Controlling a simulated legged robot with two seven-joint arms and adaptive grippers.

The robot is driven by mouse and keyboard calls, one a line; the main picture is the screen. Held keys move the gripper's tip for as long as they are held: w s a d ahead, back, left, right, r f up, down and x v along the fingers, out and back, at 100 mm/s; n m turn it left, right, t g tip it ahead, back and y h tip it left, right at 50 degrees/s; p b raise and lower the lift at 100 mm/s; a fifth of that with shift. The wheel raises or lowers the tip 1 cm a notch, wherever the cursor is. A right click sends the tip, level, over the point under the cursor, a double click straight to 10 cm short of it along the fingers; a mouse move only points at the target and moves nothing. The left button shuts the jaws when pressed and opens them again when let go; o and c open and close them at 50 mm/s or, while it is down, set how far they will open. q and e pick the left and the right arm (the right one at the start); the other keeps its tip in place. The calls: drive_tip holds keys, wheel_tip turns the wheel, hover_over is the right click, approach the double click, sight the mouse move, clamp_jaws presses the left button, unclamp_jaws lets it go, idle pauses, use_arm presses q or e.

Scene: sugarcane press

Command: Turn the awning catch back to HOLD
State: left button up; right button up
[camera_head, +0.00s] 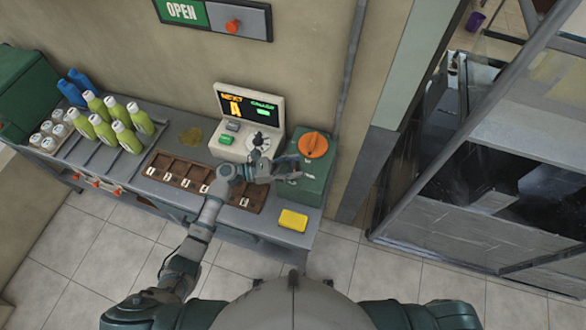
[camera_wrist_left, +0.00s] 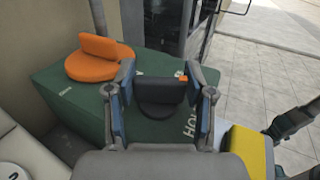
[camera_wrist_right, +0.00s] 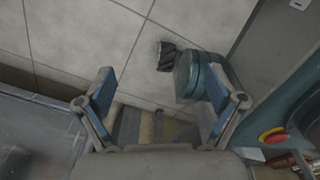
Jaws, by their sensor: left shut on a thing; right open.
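The awning catch is a dark knob (camera_wrist_left: 158,109) with a raised grip bar and a small orange mark at the bar's right end. It sits on top of a green box (camera_head: 313,184), beside the lettering HOLD (camera_wrist_left: 190,128), which is partly hidden by a finger. My left gripper (camera_head: 291,169) is shut on the knob's bar, with one finger on each side in the left wrist view (camera_wrist_left: 163,92). In the head view the gripper hides most of the knob. My right gripper (camera_wrist_right: 157,85) is open and empty over the floor; it is not in the head view.
An orange dial (camera_head: 314,144) stands on the same box, behind the knob. A console with a screen (camera_head: 250,108) is to its left, and a yellow block (camera_head: 293,220) lies at the front. A wooden tray (camera_head: 183,174) and several green bottles (camera_head: 116,112) fill the counter's left.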

use_arm(q)
drive_tip(key=m+g+b, duration=0.1)
drive_tip(key=g, duration=0.1)
drive_tip(key=m+g+b, duration=0.1)
drive_tip(key=g, duration=0.1)
drive_tip(key=shift+w+m, duration=0.2)
drive_tip(key=shift+m, duration=0.1)
drive_tip(key=m+g+b, duration=0.2)
drive_tip(key=g, duration=0.1)
drive_tip(key=shift+g+b, duration=0.35)
drive_tip(key=shift+g, duration=0.05)
drive_tip(key=shift+s+r+m+g+y, duration=0.1)
drive_tip(key=shift+r+m+g+y, duration=0.05)
drive_tip(key=shift+m+g+y, duration=0.3)
use_arm(e)
drive_tip(key=w+a+r, duration=0.1)
drive_tip(key=w+r, duration=0.2)
drive_tip(key=w, duration=0.4)
drive_tip(key=w+a+r+t, duration=0.1)
drive_tip(key=w+a+r, duration=0.1)
drive_tip(key=w+r, duration=0.2)
drive_tip(key=shift+w+r, duration=0.15)
drive_tip(key=shift+w, duration=1.6)
use_arm(q)
drive_tip(key=o, duration=1.2)
use_arm(e)
drive_tip(key=shift+w, duration=0.1)
use_arm(q)
drive_tip(key=v, duration=1.2)
drive_tip(key=shift+f, duration=0.25)
